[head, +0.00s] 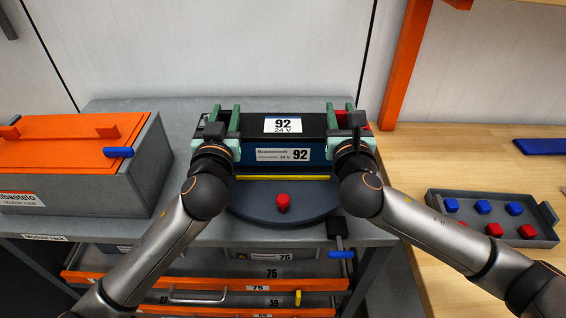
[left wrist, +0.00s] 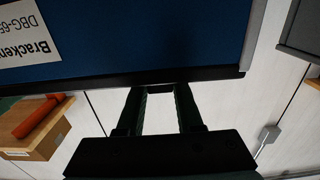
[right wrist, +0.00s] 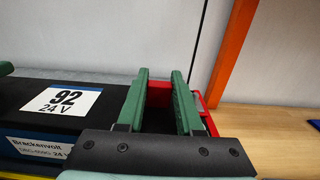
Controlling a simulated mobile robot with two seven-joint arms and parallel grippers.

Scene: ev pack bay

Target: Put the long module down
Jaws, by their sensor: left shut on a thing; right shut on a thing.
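The long module (head: 318,126), with a black top, a blue front and "92 24 V" labels, lies crosswise between my arms. My left gripper (head: 225,115) is shut on its left end. My right gripper (head: 340,113) is shut on its right end, where a red handle (right wrist: 158,93) shows between the green fingers in the right wrist view. The left wrist view shows the module's blue face (left wrist: 150,35) close by. The module looks level, above or on the back of a dark round turntable (head: 250,208); its underside is hidden, so I cannot tell whether it touches.
A red knob (head: 283,203) and a yellow strip (head: 282,178) are on the turntable's front. An orange-lidded grey box (head: 140,180) stands left on the grey bench. A tray (head: 470,233) with blue and red pieces sits on the wooden bench at right. Orange-edged drawers (head: 200,283) are below.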

